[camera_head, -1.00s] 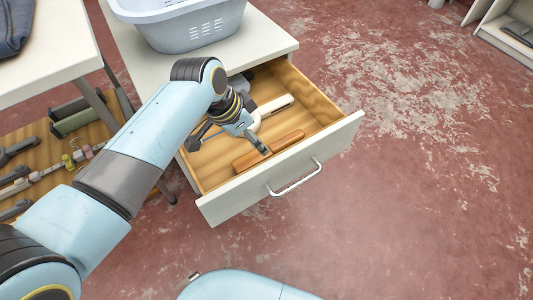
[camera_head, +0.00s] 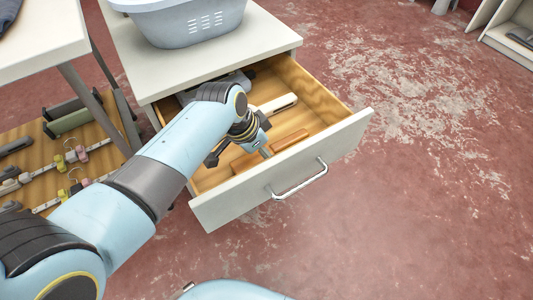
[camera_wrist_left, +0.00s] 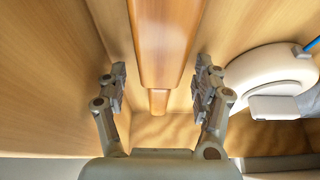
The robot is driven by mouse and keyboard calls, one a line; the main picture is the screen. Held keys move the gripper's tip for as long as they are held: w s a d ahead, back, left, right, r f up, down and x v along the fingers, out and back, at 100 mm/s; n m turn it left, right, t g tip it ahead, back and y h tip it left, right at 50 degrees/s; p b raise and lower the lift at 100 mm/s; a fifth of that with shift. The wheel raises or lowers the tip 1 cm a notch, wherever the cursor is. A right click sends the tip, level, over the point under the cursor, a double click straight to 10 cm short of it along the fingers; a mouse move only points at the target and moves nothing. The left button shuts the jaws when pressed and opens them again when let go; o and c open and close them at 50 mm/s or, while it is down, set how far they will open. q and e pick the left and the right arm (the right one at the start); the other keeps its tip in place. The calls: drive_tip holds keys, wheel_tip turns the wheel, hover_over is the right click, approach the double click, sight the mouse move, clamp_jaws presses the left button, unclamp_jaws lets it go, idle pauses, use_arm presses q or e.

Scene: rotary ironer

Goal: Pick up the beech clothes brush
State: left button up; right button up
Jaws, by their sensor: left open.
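The beech clothes brush (camera_head: 290,140) is a long orange-brown wooden bar lying in the open drawer (camera_head: 349,134), along its front wall. In the left wrist view the brush (camera_wrist_left: 165,42) runs down the middle, with a narrower end toward me. My left gripper (camera_head: 240,156) is open above the brush and hides part of it in the head view. In the left wrist view its fingertips (camera_wrist_left: 162,80) stand on either side of the brush, with gaps to both. My right gripper is not in view.
A white tool (camera_head: 278,104) lies behind the brush in the drawer; it shows close to the right finger in the left wrist view (camera_wrist_left: 270,68). The drawer's front wall has a metal handle (camera_head: 300,182). A grey-blue basket (camera_head: 185,24) stands on the cabinet top.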

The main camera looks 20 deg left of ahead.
use_arm(q)
drive_tip(key=c, duration=1.3)
drive_tip(key=shift+r, duration=0.1)
